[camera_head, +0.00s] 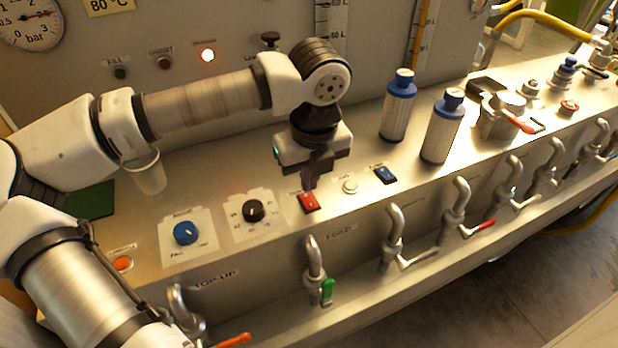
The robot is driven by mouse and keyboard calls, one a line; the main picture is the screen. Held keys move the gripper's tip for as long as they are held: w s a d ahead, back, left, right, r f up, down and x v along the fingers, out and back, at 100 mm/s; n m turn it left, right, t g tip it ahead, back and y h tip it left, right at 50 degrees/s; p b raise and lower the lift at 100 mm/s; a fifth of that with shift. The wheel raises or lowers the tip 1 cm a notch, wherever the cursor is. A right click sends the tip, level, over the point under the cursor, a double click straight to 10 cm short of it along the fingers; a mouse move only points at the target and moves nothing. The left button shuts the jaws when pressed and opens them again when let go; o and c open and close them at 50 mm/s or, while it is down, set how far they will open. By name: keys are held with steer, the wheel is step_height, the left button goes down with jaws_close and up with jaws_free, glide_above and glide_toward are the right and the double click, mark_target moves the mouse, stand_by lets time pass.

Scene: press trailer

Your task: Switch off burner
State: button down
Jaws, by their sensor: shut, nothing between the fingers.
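A red rocker switch (309,202) sits on the metal console ledge, with a small label behind it that is partly covered and too blurred to read. It is not clear which control is the burner's. My gripper (309,183) points down just behind and above the red switch, its fingers shut and empty. I cannot tell whether the fingertips touch the switch. A blue rocker switch (386,175) lies to the right, with a pale round button (350,186) between the two switches. An indicator lamp (208,55) on the back panel is lit white.
A black knob (253,211) and a blue knob (185,233) are left of the red switch. Two white bottles with blue caps (397,108) (441,128) stand to the right. Several taps, one with a green handle (327,292), line the front. A clear cup (147,175) stands under my arm.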

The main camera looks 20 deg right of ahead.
mark_target(309, 201)
steer(key=shift+w+f, duration=0.1)
steer(key=shift+f, duration=0.95)
